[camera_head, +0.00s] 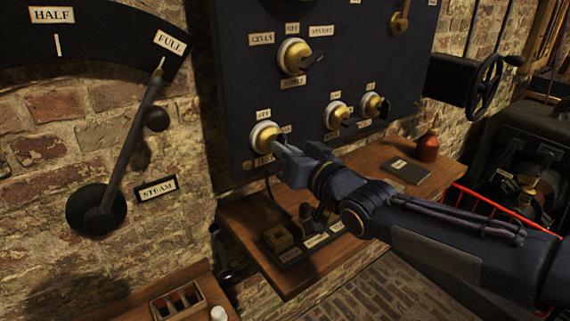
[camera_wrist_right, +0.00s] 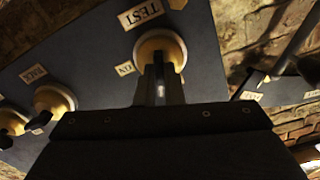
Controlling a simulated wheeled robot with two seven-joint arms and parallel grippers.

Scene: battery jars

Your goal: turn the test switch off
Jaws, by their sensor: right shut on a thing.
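The test switch (camera_head: 262,136) is a round brass and white knob at the lower left of the dark panel, with a TEST label below it, an OFF label (camera_head: 263,114) above and an ON label at its right. My right gripper (camera_head: 279,150) reaches it from the lower right and is shut on its handle. In the right wrist view the test switch (camera_wrist_right: 172,43) shows between and behind the fingers (camera_wrist_right: 160,78), near the TEST label (camera_wrist_right: 141,14) and ON label (camera_wrist_right: 125,69). The fingers hide most of the handle, so its exact angle is unclear. My left gripper is out of view.
Two similar switches (camera_head: 337,115) (camera_head: 373,105) sit to the right, and a larger cells switch (camera_head: 294,57) above. A long steam lever (camera_head: 131,143) stands at left.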

